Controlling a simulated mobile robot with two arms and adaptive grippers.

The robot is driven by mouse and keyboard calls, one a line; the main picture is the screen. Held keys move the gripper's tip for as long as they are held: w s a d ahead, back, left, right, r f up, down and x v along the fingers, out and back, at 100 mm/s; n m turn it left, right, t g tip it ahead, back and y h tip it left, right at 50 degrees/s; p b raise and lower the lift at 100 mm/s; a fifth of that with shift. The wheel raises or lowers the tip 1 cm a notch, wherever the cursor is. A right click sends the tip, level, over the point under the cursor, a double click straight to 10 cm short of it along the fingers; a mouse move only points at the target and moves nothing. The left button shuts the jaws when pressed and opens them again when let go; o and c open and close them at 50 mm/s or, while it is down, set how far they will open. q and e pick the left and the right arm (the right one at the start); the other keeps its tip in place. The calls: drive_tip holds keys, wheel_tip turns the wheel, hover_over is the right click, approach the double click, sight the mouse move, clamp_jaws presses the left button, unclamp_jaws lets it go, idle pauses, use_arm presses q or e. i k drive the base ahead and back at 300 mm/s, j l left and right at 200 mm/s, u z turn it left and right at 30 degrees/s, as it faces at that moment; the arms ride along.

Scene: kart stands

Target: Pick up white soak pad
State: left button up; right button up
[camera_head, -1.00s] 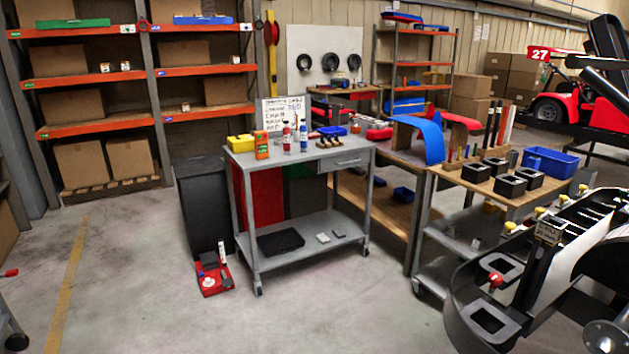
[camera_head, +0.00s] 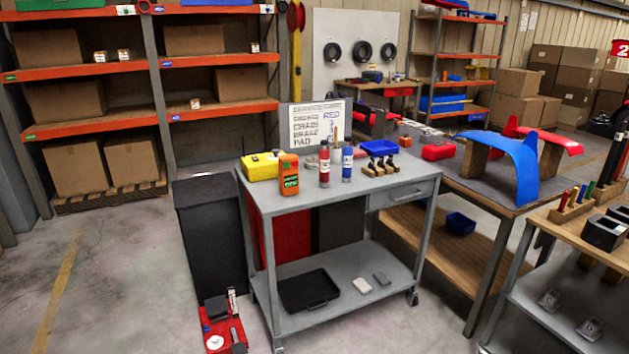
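A small whitish pad (camera_head: 362,286), which looks like the white soak pad, lies flat on the lower shelf of the grey metal cart (camera_head: 330,318). A similar grey pad (camera_head: 382,278) lies just right of it, and a black tray (camera_head: 309,290) lies to its left on the same shelf. The cart's top and drawer are above the pad, but it shows clearly from the front. Neither of my grippers is in view.
A black bin (camera_head: 211,240) and red tray (camera_head: 224,334) stand left of the cart. A wooden workbench (camera_head: 497,187) stands at right. Floor at left is clear.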

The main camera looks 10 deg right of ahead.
sight(360, 284)
drive_tip(key=i+l+z, duration=0.15)
drive_tip(key=i+z, duration=0.6)
drive_tip(key=i, duration=0.15)
drive_tip(key=i+j+z, duration=0.1)
drive_tip(key=i+z, duration=0.3)
drive_tip(key=i+u, duration=0.2)
drive_tip(key=i, duration=0.35)
drive_tip(key=i+l+u, duration=0.2)
drive_tip(key=i, duration=0.35)
drive_tip(key=i+l+u, duration=0.2)
drive_tip(key=i, duration=0.3)
